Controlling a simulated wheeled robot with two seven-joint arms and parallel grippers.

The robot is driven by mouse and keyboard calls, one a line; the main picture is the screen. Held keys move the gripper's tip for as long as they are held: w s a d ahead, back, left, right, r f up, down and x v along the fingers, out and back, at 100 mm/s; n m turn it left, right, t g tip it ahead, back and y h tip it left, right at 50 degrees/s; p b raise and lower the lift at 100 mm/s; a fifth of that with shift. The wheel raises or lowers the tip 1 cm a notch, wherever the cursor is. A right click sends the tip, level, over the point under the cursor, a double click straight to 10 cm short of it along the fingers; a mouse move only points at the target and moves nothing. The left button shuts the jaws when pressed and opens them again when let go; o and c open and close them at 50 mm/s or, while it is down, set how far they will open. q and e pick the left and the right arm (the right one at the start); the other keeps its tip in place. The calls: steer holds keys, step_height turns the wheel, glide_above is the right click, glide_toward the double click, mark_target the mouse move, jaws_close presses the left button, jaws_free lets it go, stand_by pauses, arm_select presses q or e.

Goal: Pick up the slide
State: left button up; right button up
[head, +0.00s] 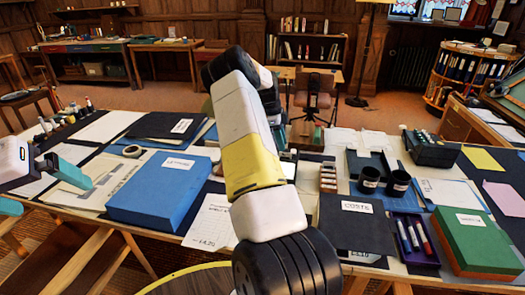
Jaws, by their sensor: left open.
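I cannot pick out the slide for certain in the head view; no item is clearly readable as one. My left gripper (55,196) is at the left edge, white with teal fingers set apart, with nothing visible between them. It is over the left front of the table, left of a large blue box (160,188) with a label. One finger is over pale printed sheets (122,180). My right arm rises through the middle of the view and hides part of the table; its gripper does not show.
The table holds a black folder (355,228), a purple tray (414,240) of markers, a green box (475,240), dark cups (369,180) and a tape roll (132,151). A dark box (431,148) stands at the back right. The surface is crowded.

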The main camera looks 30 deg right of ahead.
mark_target(285, 158)
steer(key=x, duration=0.4)
steer(key=shift+s+f, duration=0.15)
steer(key=shift+f, duration=0.05)
steer(key=shift+c, duration=0.4)
jaws_close()
steer(key=shift+r, duration=0.1)
